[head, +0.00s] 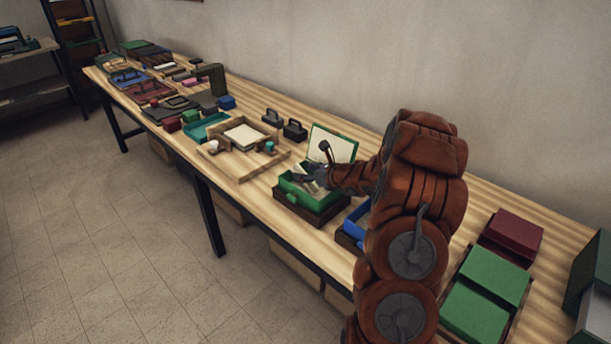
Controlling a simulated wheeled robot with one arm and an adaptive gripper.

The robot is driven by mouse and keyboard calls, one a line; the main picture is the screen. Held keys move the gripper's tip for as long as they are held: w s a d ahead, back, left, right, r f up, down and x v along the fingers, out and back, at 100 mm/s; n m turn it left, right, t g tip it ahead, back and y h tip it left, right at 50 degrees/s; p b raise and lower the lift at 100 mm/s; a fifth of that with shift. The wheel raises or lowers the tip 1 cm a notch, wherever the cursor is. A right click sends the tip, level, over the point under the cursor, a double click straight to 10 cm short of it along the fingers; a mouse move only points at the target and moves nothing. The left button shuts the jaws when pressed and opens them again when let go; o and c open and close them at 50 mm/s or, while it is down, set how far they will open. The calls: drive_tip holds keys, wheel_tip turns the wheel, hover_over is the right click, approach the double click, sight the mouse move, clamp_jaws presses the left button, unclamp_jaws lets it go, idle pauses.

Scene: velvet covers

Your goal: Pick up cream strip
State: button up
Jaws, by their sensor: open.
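My gripper (306,178) is dark grey and reaches down from the right over an open green box (293,194). Its fingers are open at or just inside the box. A small pale cream piece shows beside the fingers, partly hidden by them. It may be the cream strip, but it is too small to be sure. I cannot tell whether the fingers touch it. The raised lid (340,147) of the box is green with a cream inner face and stands behind my gripper.
A wooden tray (214,157) with a pale sheet stands left of the box, with two dark handled blocks (295,131) behind. A blue-edged box (352,229) is close on the right, partly behind my arm. Green boxes (493,275) lie further right.

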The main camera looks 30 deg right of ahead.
drive_tip(key=shift+w+a+f, duration=0.15)
drive_tip(key=shift+w+f, duration=0.1)
drive_tip(key=shift+w, duration=0.4)
clamp_jaws()
